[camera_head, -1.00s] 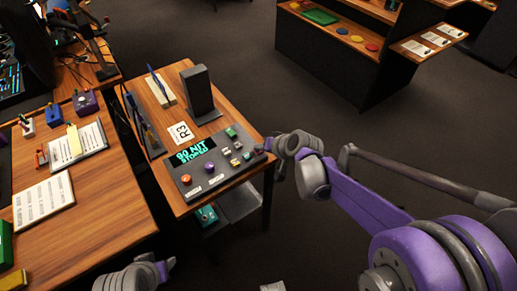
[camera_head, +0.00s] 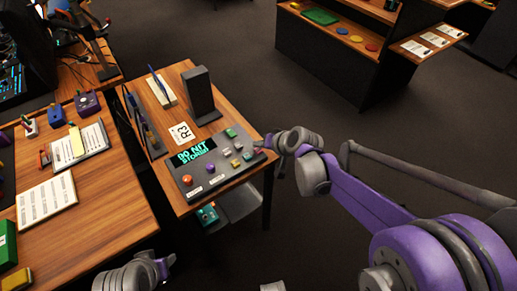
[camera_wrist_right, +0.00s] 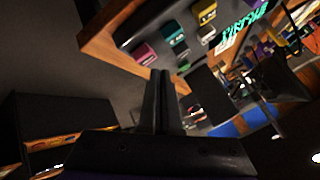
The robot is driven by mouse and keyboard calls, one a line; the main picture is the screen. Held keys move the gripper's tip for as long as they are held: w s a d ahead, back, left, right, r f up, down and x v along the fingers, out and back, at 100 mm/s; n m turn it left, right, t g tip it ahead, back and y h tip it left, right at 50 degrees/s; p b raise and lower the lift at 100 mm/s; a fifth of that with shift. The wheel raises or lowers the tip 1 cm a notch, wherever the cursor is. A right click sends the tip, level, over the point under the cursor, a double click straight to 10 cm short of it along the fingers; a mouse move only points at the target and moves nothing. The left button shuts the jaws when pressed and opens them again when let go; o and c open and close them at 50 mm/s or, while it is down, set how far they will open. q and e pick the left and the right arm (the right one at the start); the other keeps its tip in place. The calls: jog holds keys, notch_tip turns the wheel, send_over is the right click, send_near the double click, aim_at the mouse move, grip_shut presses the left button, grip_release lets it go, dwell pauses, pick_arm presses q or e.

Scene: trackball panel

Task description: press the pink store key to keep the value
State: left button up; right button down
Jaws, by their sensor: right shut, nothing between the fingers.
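The grey control panel (camera_head: 238,176) lies on the near end of the wooden table. Its display (camera_head: 195,152) shows cyan text that seems to read "80 NIT STORED". In the right wrist view a pink key (camera_wrist_right: 145,54) stands at the panel's edge, beside a teal key (camera_wrist_right: 171,30). My right gripper (camera_head: 263,146) is at the panel's right edge, close to the pink key. Its fingers (camera_wrist_right: 160,75) are shut and empty, with tips just below the pink key in the right wrist view. I cannot tell whether they touch. My left gripper (camera_head: 166,267) is low, apart from the panel.
A second desk (camera_head: 95,220) is at left; open floor lies right.

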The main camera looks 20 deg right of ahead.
aim_at(260, 155)
notch_tip(260, 155, up, 5)
jog(key=p, duration=0.3)
jog(key=shift+p, duration=0.4)
dwell(0.4)
jog(key=s+d+r+n+g+h+p, duration=0.1)
jog(key=s+r+n+h+p, duration=0.1)
jog(key=s, duration=1.1)
jog(key=s+d+r+n+g+h+p, duration=0.1)
jog(key=s+p, duration=0.3)
jog(key=s, duration=0.8)
jog(key=shift+s+d+r+n+g+h, duration=0.3)
jog(key=shift+s+r+n+g+h, duration=0.15)
jog(key=shift+r, duration=0.45)
